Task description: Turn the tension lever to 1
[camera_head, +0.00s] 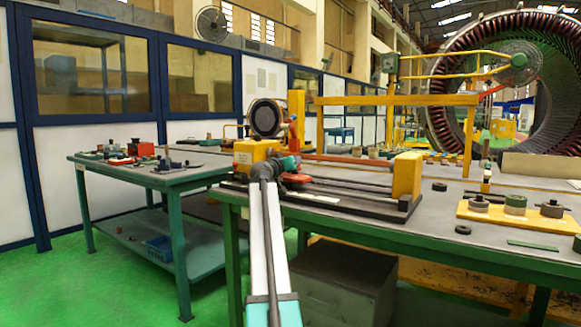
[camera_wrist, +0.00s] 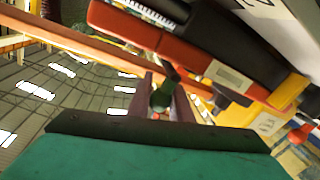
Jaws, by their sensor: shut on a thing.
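In the wrist view, the fingers of my gripper (camera_wrist: 165,100) are shut on a slim dark green piece (camera_wrist: 166,86), which seems to be the tension lever; a small red spot shows by its end. The lever runs up toward a red-orange housing (camera_wrist: 200,55) with a blank-looking label. In the head view, my gripper (camera_head: 285,163) is at the yellow block (camera_head: 256,151) at the left end of the winding machine on the bench. The held lever is too small and covered to tell there. I cannot read which number the lever points to.
A yellow post and beam (camera_head: 400,100) stand behind my gripper. Long rails run right to another yellow block (camera_head: 407,176). A yellow board (camera_head: 520,213) with several round parts lies at the right. A side table (camera_head: 185,181) with tools stands at the left.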

